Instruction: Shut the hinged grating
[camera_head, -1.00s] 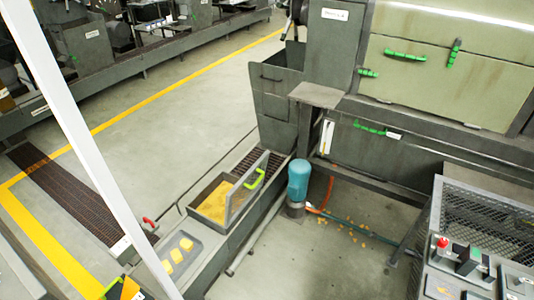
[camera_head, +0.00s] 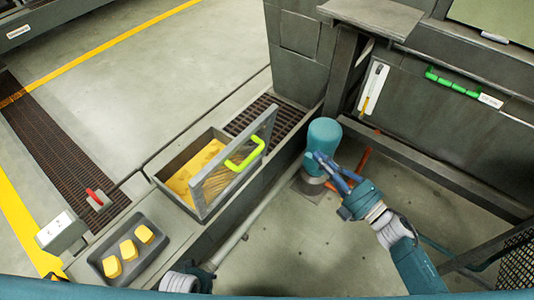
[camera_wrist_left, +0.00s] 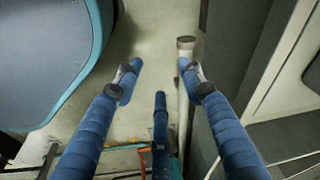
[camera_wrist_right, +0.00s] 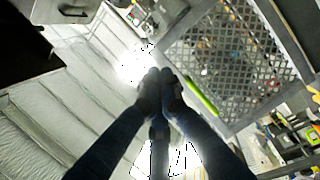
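The hinged grating (camera_head: 205,187) stands raised and tilted on the rim of a floor-level box (camera_head: 168,190) holding yellow material. A yellow-green handle (camera_head: 246,153) is on its right side. In the right wrist view, a diamond-mesh grating (camera_wrist_right: 235,50) with a green handle (camera_wrist_right: 203,97) lies right of the fingertips. My right gripper (camera_head: 318,167) is in front of the teal motor in the head view, right of the handle and apart from it. Its fingertips (camera_wrist_right: 159,76) are together and empty. My left gripper (camera_wrist_left: 158,67) is open and empty; the head view shows only its arm at the bottom edge.
A teal motor (camera_head: 323,136) stands on the floor beside the box. A tray (camera_head: 102,262) with yellow pieces lies at lower left, near a red-handled lever (camera_head: 97,197). A slatted drain (camera_head: 281,121) is behind the box. The machine fills the upper right.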

